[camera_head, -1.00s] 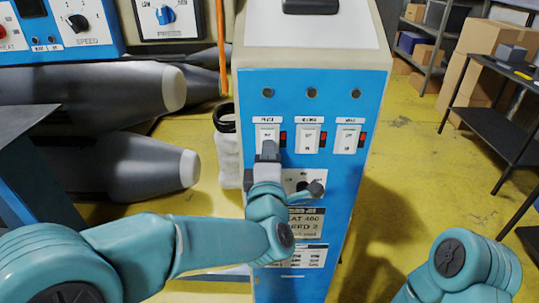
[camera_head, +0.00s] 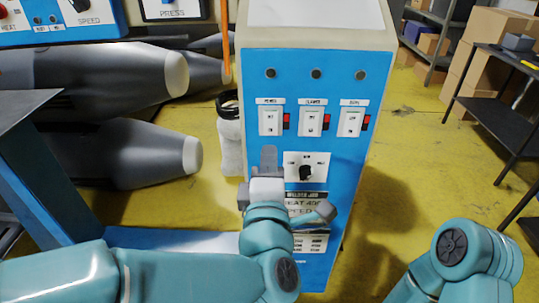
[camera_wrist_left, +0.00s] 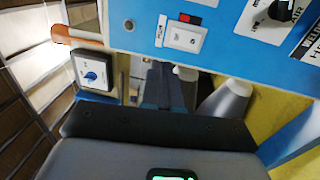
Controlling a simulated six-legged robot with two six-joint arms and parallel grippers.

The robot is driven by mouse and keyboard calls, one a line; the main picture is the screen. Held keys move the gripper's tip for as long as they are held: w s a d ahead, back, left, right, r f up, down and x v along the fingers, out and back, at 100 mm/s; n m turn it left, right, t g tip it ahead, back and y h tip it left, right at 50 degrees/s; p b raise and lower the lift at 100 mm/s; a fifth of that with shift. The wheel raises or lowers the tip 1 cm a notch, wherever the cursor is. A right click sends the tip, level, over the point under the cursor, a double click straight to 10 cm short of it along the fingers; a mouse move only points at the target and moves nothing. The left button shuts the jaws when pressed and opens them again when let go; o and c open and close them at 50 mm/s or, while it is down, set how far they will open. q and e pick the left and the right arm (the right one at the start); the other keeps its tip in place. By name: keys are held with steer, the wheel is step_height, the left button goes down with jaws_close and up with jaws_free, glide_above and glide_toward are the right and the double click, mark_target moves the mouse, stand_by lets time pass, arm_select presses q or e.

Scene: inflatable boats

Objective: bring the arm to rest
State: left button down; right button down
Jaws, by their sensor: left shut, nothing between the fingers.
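My left gripper (camera_head: 268,158) is shut and empty in front of the blue control panel (camera_head: 257,90). In the left wrist view the shut fingers (camera_wrist_left: 163,85) point toward the panel's edge, near a white switch (camera_wrist_left: 184,38) with a red part. A dark knob (camera_head: 306,172) on a white plate sits right of the gripper. My arm hides part of the lower panel and its labels. Of my right arm only a teal joint shows at lower right; its gripper is out of view.
Two more white switches (camera_head: 312,121) (camera_head: 351,122) line the panel. Grey inflatable tubes (camera_head: 120,155) lie at left, beyond a dark table (camera_head: 30,105). A white cylinder (camera_head: 231,140) stands beside the machine. A black table (camera_head: 490,105) stands at right, with yellow floor between.

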arm_select(q)
steer(key=w+a+f+n+g+y+p, duration=0.1)
steer(key=w+a+f+g+y+p, duration=0.3)
steer(key=a+f, duration=0.45)
steer(key=a+f+m+g+p, duration=0.2)
steer(key=a+f+g+p, duration=0.15)
steer(key=a+f, duration=0.65)
steer(key=s+d+f+m+g+h+p, duration=0.2)
steer(key=s+f+m+g+h+p, duration=0.3)
steer(key=s+f, duration=1.05)
steer(key=s+d+f+m+g+h, duration=0.1)
steer(key=s+d+f+m+g, duration=0.1)
steer(key=s+m, duration=0.3)
steer(key=s+d+f+m+g+h+b, duration=0.1)
steer(key=s+d+f+m+g+h, duration=0.1)
steer(key=s+d+m+g, duration=0.1)
steer(key=shift+s+d+m+g, duration=0.25)
steer(key=shift+s+m+g, duration=0.5)
steer(key=shift+s+m, duration=0.2)
